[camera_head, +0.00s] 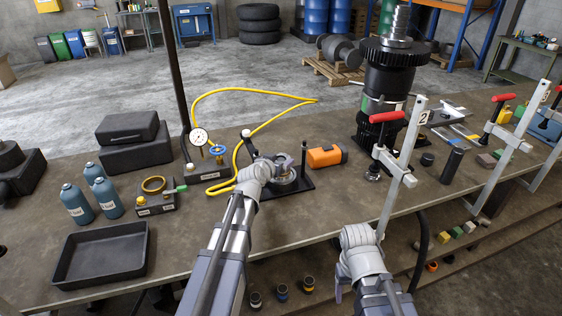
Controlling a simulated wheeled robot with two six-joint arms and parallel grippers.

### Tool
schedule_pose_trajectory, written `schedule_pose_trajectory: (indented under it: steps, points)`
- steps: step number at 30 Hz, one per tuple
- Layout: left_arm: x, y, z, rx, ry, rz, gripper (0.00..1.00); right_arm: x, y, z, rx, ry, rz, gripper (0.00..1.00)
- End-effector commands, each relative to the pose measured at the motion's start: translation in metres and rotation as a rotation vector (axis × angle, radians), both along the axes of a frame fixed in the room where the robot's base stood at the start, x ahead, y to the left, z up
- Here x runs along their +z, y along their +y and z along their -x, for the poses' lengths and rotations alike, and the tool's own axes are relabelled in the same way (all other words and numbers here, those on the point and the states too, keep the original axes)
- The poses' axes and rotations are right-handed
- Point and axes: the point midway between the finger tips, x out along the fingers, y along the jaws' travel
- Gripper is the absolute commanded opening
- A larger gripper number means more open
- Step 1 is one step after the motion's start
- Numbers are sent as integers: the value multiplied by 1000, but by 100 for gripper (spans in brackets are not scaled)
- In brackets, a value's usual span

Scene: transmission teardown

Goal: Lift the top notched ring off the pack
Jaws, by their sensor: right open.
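My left gripper (277,168) is over a small round metal pack (291,184) on a black base plate. The gripper and wrist cover much of the pack, so I cannot make out the top notched ring or whether the jaws touch it. I cannot tell whether the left jaws are open or shut. My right gripper (355,238) is open at the bench's front edge, to the right of the pack and apart from it. I see nothing held in it.
A black tray (63,283) lies at the left. A tall black gear assembly (386,85) and a red-handled clamp (402,165) stand right.

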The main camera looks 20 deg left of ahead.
Motion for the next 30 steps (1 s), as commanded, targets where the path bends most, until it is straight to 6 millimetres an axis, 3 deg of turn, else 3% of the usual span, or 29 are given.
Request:
schedule_pose_trajectory:
  steps: [2,21,30]
  points:
    - [0,0,0,0,0,0,78,0,0,0,0,0,0,67]
    - [0,0,0,1,-1,0,8,0,0,0,0,0,0,67]
    - [3,0,0,1,-1,0,8,2,0,0,0,0,0,67]
